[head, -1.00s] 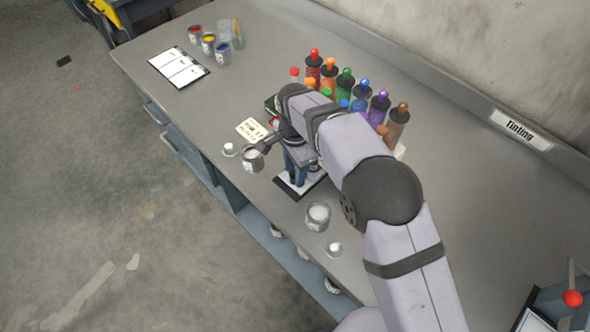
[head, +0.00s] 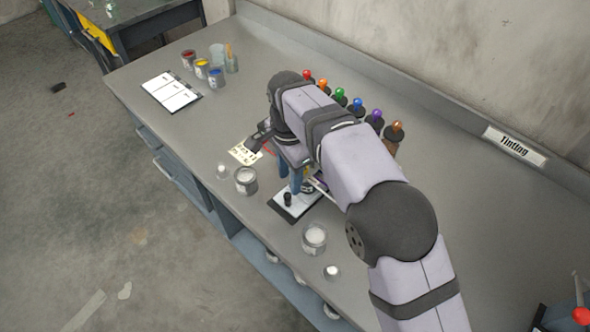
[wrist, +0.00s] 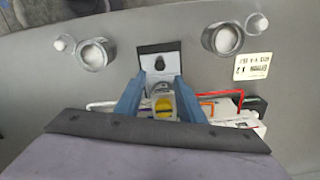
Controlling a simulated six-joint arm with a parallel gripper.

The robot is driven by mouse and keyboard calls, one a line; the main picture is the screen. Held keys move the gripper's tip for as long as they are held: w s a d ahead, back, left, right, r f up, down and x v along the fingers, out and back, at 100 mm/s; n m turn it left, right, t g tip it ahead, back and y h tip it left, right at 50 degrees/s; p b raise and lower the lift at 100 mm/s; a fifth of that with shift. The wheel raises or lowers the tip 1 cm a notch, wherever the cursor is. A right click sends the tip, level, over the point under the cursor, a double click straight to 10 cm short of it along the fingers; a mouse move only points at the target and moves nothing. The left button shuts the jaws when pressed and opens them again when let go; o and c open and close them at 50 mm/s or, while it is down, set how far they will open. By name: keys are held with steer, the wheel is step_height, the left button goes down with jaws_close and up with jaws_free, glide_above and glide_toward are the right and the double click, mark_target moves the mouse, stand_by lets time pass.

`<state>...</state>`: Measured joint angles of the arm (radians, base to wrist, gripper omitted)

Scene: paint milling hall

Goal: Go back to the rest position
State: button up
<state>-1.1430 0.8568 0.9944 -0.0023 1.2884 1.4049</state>
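My gripper (wrist: 160,78) shows two blue fingers spread apart in the wrist view, with no object clearly held. In the head view my gripper (head: 292,182) hangs above a white-and-black stand (head: 284,209) with a small black knob. The stand also shows ahead of the fingertips in the wrist view (wrist: 165,48). A pale container with something yellow inside (wrist: 163,103) shows between the fingers in the wrist view; its distance from them I cannot tell. My arm reaches over the bench from the lower right and hides part of it.
Open cans of white paint (head: 246,180) (head: 314,238) stand on either side of the stand, with small white-topped items beside them. A labelled card (head: 244,152) lies behind. Tint bottles (head: 393,138) stand behind my arm.

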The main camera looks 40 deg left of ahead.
steer(key=w+d+r+n+b, duration=0.4)
steer(key=w+d+r, duration=0.15)
steer(key=d, duration=0.35)
steer(key=w+d+p, duration=0.1)
steer(key=w+d, duration=0.2)
steer(key=d, duration=0.6)
steer(key=w+d+p, duration=0.1)
steer(key=w+d, duration=0.2)
steer(key=d, duration=0.7)
steer(key=s+d+f, duration=0.2)
steer(key=s+d, duration=0.2)
steer(key=d, duration=0.3)
steer(key=s+d+f+p, duration=0.1)
steer(key=s+d+f, duration=0.2)
steer(key=d, duration=0.4)
steer(key=s+d+f+m+p, duration=0.1)
steer(key=s+d+f, duration=0.2)
steer(key=s+d, duration=0.2)
steer(key=d, duration=0.3)
steer(key=shift+s, duration=0.15)
